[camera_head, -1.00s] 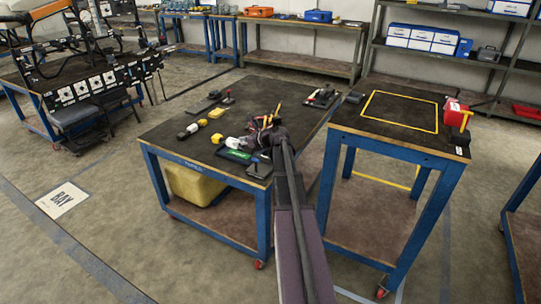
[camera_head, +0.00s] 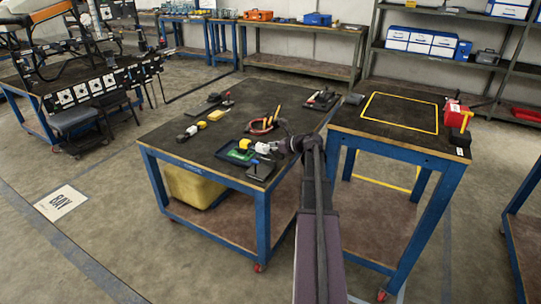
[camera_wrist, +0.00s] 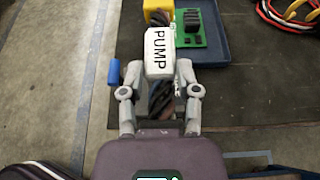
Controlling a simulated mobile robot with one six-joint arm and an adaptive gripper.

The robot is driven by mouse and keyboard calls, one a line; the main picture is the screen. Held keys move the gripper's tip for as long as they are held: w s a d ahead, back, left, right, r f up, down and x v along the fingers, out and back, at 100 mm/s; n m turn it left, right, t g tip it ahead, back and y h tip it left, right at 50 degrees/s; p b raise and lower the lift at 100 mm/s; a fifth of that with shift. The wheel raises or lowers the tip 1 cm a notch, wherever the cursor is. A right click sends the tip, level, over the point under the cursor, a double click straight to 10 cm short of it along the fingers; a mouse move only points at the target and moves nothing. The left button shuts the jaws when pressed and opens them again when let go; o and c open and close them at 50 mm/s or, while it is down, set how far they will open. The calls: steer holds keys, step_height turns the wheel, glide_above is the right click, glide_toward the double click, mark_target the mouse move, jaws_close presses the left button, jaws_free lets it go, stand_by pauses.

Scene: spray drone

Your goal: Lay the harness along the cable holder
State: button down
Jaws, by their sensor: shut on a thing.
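My gripper (camera_wrist: 160,95) is shut on a white block marked PUMP (camera_wrist: 168,52), with its fingers on either side. A yellow piece (camera_wrist: 157,10) with dark ribbed cable lies beyond the block, and dark braided cable shows between the fingers. In the head view, the white block (camera_head: 262,148) is at my gripper (camera_head: 272,148), over the near right part of the dark table (camera_head: 180,152). A coil of red and dark cable (camera_head: 260,127) lies behind it, also in the wrist view (camera_wrist: 290,14). I cannot tell which piece is the cable holder.
A green board (camera_head: 238,154) sits in a blue tray (camera_wrist: 236,40) beside the held block. Black-and-white (camera_head: 188,134) and yellow (camera_head: 202,125) pieces lie left. A yellow-outlined table (camera_head: 400,112) stands right.

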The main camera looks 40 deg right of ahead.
mark_target(270, 154)
steer(key=shift+f, duration=0.1)
steer(key=shift+f+b, duration=1.7)
steer(key=shift+b, duration=0.1)
steer(key=shift+f+b, duration=0.6)
steer(key=shift+c, duration=1.7)
jaws_free()
steer(key=shift+r, duration=0.15)
steer(key=shift+r+p, duration=0.55)
steer(key=shift+p, duration=0.15)
steer(key=p+v, duration=0.4)
steer(key=v, duration=0.8)
